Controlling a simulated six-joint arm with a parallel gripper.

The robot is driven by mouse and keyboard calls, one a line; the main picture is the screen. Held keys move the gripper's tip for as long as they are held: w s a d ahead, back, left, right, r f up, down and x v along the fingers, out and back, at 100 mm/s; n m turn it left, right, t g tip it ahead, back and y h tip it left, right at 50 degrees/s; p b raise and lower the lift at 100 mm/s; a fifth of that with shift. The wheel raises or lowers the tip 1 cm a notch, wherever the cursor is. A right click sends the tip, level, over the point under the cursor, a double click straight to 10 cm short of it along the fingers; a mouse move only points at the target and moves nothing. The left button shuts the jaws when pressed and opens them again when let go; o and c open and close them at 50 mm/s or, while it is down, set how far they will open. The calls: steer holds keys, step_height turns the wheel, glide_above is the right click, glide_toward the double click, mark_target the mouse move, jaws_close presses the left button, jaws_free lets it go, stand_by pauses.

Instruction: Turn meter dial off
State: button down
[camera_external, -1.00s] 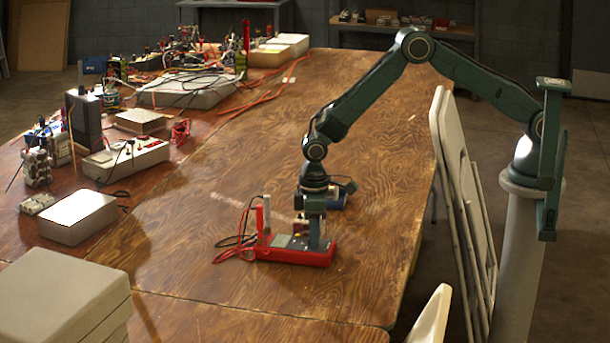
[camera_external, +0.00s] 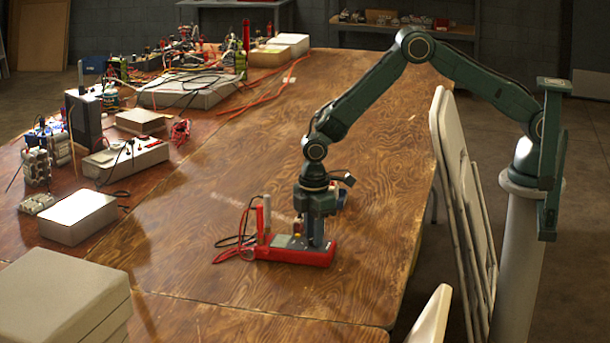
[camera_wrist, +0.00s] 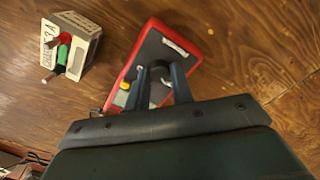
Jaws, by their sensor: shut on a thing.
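The red meter (camera_external: 275,253) with a dark face lies on the wooden table; it also shows in the wrist view (camera_wrist: 195,38). My gripper (camera_external: 314,240) points down onto the meter's right part in the external view. In the wrist view my gripper's two fingers (camera_wrist: 161,88) stand on the meter's face, shut on a part between them at the dial's place. The dial itself is mostly hidden by the fingers. A yellow button (camera_wrist: 125,85) shows on the meter left of the fingers.
Leads (camera_external: 240,232) run at the meter's left end. Several boxes and devices (camera_external: 125,155) fill the table's left side. The table's middle (camera_external: 320,110) is clear.

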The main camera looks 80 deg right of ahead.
steer(key=c, duration=1.2)
jaws_free()
steer(key=shift+r, duration=0.15)
steer(key=shift+r, duration=6.8)
steer(key=shift+r, duration=0.1)
